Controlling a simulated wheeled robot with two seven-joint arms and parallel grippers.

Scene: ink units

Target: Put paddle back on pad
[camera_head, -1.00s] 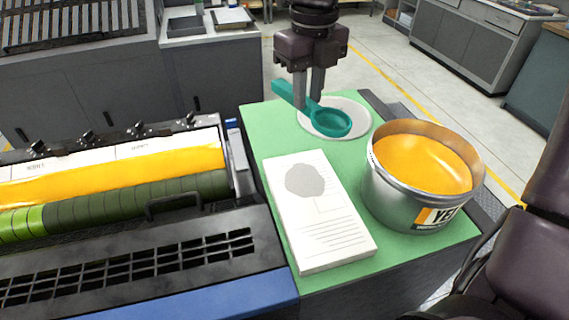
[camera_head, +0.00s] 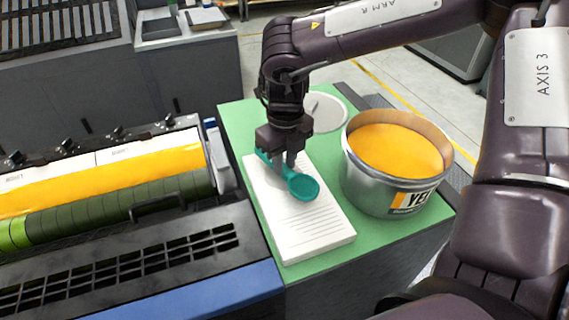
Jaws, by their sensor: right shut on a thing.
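The teal paddle (camera_head: 305,188), with a round cup-like end and a straight handle, is over the white paper pad (camera_head: 305,233). My right gripper (camera_head: 288,164) points down and is shut on its handle. The gripper and the paddle hide the upper part of the pad and most of the grey blot printed there. I cannot tell whether the paddle touches the pad or hangs just above it. The round white disc (camera_head: 328,113) at the back of the green top is bare where it shows. My left gripper is not in view.
An open metal can of yellow ink (camera_head: 394,165) stands close to the right of the pad. The green top (camera_head: 233,122) carries all these. The press with its yellow-inked roller (camera_head: 150,170) lies to the left. My right arm crosses above the can.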

